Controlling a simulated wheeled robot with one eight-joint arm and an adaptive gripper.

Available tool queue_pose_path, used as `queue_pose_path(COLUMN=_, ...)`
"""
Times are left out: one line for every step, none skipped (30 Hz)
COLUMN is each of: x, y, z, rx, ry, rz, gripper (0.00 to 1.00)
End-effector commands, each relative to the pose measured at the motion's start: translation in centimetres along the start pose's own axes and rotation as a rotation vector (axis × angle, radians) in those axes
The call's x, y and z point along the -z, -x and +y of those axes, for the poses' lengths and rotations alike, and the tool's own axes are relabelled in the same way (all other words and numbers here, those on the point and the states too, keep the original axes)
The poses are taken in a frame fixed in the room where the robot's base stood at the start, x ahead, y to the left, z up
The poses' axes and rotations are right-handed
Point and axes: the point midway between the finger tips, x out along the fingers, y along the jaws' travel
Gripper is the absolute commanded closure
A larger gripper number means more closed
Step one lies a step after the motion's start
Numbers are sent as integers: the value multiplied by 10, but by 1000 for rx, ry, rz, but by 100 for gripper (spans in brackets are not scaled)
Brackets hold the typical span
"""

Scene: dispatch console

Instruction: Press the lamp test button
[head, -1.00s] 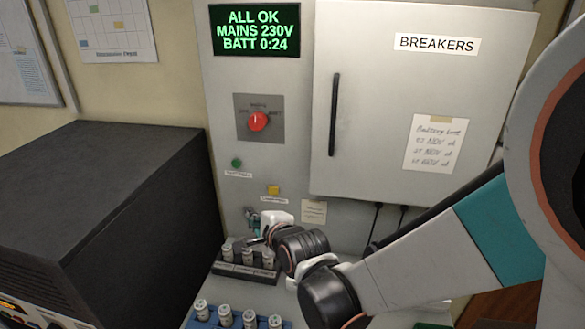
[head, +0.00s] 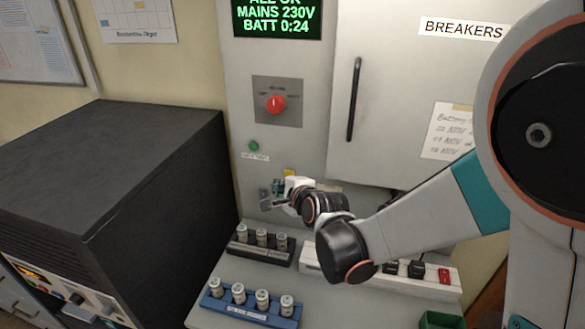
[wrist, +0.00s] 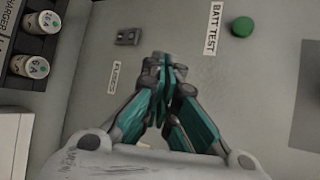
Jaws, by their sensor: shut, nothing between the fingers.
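A small yellow button (head: 289,172) sits on the grey panel, below and right of the green button (head: 253,145). Its label cannot be read; my gripper hides the area under it. My gripper (head: 279,204) is in front of the panel just below the yellow button. In the wrist view its teal fingers (wrist: 166,65) are together and empty, pointing at the panel. The green button (wrist: 242,26) there is labelled BATT TEST, to the right of the fingertips. The yellow button is not visible in the wrist view. Contact with the panel cannot be told.
A small grey fitting (wrist: 128,36) is left of the fingertips. A black rack (head: 262,254) and a blue rack (head: 250,312) of cylinders stand below. A red knob (head: 276,104) is higher on the panel. A big black cabinet (head: 150,165) stands left.

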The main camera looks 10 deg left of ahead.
Motion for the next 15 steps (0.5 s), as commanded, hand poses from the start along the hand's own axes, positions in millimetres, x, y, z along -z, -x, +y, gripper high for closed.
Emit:
queue_pose_path(x=3, y=-4, z=-2, rx=0, ry=-1, rz=1, gripper=100)
queue_pose_path(x=4, y=-6, z=-3, rx=0, ry=-1, rz=1, gripper=100)
queue_pose_path(x=6, y=-8, z=-5, rx=0, ry=-1, rz=0, gripper=100)
queue_pose_path(x=7, y=-10, z=-6, rx=0, ry=-1, rz=1, gripper=100)
queue_pose_path(x=8, y=-11, z=-7, rx=0, ry=-1, rz=1, gripper=100)
queue_pose_path(x=9, y=-12, z=-8, rx=0, ry=-1, rz=1, gripper=100)
queue_pose_path(x=10, y=-13, z=-9, rx=0, ry=-1, rz=1, gripper=100)
queue_pose_path(x=10, y=-14, z=-9, rx=0, ry=-1, rz=1, gripper=100)
queue_pose_path(x=11, y=-14, z=-10, rx=0, ry=0, rz=0, gripper=100)
queue_pose_path(x=11, y=-15, z=-10, rx=0, ry=0, rz=0, gripper=100)
queue_pose_path(x=11, y=-15, z=-10, rx=0, ry=0, rz=0, gripper=100)
queue_pose_path(x=11, y=-15, z=-10, rx=0, ry=0, rz=0, gripper=100)
queue_pose_path(x=11, y=-15, z=-10, rx=0, ry=0, rz=0, gripper=100)
queue_pose_path(x=11, y=-15, z=-10, rx=0, ry=0, rz=0, gripper=100)
queue_pose_path(x=11, y=-15, z=-10, rx=0, ry=0, rz=0, gripper=100)
